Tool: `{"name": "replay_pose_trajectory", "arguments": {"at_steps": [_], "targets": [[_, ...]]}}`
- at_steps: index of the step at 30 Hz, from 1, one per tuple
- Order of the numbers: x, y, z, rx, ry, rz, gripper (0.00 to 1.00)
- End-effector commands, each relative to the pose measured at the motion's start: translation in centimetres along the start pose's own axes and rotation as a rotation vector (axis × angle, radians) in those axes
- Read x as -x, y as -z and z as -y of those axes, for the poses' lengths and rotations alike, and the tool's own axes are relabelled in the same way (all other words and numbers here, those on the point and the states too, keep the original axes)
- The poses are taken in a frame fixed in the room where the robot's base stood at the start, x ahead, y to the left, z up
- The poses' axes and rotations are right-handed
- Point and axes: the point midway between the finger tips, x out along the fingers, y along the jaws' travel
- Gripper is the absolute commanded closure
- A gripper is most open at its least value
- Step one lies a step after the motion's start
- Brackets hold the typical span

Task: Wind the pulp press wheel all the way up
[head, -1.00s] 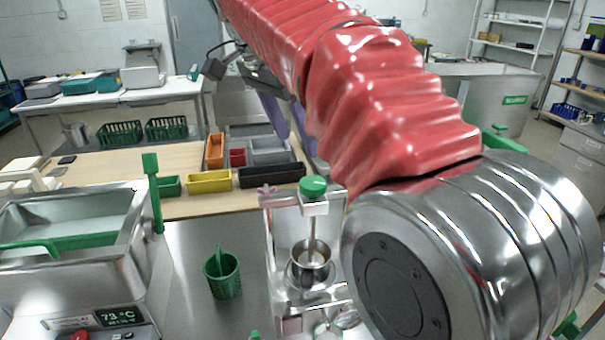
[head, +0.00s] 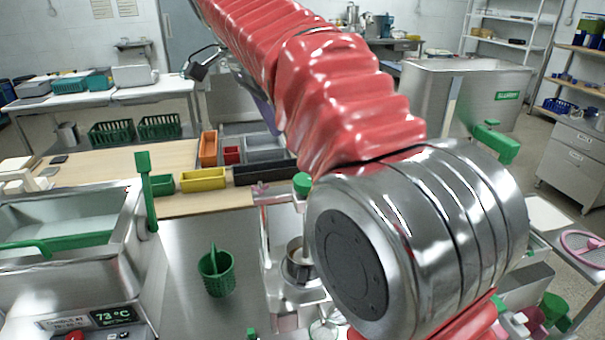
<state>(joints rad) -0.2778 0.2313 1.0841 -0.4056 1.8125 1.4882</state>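A small steel press frame stands on the steel counter, with a round green knob (head: 302,184) on top and a steel cup (head: 297,262) under its spindle. My arm's steel joint hides the right part of this frame. A pink spoked wheel (head: 584,248) shows at the right edge, partly cut off by the picture. I cannot tell from this view which of the two is the pulp press wheel.
A green basket (head: 216,272) stands left of the press frame. A steel bath (head: 70,225) with a 73 °C display is at left. Yellow (head: 203,180), orange and black bins sit behind. A green lever (head: 497,141) and a large steel tank (head: 470,90) are at right.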

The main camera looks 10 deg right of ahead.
Motion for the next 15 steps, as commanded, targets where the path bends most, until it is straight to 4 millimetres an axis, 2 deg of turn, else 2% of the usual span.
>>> {"name": "replay_pose_trajectory", "arguments": {"at_steps": [15], "targets": [[-6.7, -0.1, -0.1, 0.0, -0.003, 0.001, 0.35]]}}
